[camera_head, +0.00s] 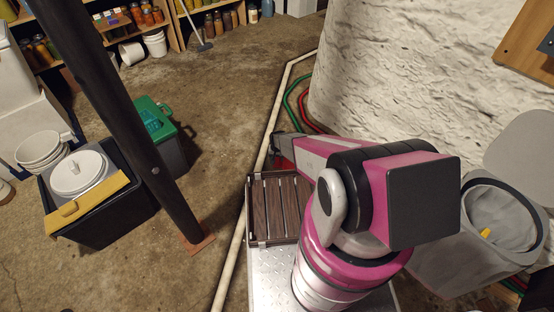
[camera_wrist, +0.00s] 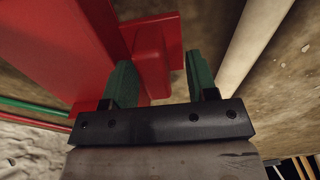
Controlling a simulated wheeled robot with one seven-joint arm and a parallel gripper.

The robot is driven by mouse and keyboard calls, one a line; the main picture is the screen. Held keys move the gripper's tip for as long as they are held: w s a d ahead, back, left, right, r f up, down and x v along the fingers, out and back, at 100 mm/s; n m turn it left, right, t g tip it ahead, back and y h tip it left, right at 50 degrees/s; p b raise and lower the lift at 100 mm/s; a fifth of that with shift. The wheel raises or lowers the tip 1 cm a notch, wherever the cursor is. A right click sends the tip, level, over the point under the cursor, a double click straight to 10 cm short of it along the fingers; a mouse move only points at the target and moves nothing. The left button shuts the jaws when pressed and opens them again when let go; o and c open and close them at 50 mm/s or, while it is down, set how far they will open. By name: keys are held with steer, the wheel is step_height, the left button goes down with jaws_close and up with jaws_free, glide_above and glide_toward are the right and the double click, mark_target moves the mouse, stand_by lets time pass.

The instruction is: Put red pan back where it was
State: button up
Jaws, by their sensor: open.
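The red pan (camera_wrist: 65,45) fills the upper left of the wrist view, with a narrower red part (camera_wrist: 151,65) reaching toward my fingers. My gripper (camera_wrist: 163,82) is open, its two green fingers spread apart. The narrow red part lies beside and partly behind the left finger; I cannot tell whether they touch. The right finger is clear of the red. In the head view, my arm reaches down toward the floor and hides most of the pan, with only a little red showing beneath it.
A pale pipe (camera_head: 237,245) runs along the floor; it passes right of my fingers in the wrist view (camera_wrist: 254,45). Green and red hoses (camera_head: 291,100) lie by the white rough wall (camera_head: 400,70). A black post (camera_head: 125,115) and a green-lidded bin (camera_head: 160,125) stand left. Open floor lies beyond.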

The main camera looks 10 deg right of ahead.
step_height(320, 180, up, 12)
steer(key=s+d+r, duration=0.3)
steer(key=s+r, duration=0.4)
steer(key=r, duration=0.6)
steer(key=s+d+r+n, duration=0.1)
steer(key=s+d+r, duration=0.2)
steer(key=s+r, duration=0.5)
steer(key=s+d+r, duration=0.3)
steer(key=s+r, duration=0.4)
steer(key=r, duration=1.1)
steer(key=shift+s+r+n, duration=0.35)
steer(key=shift+n, duration=0.05)
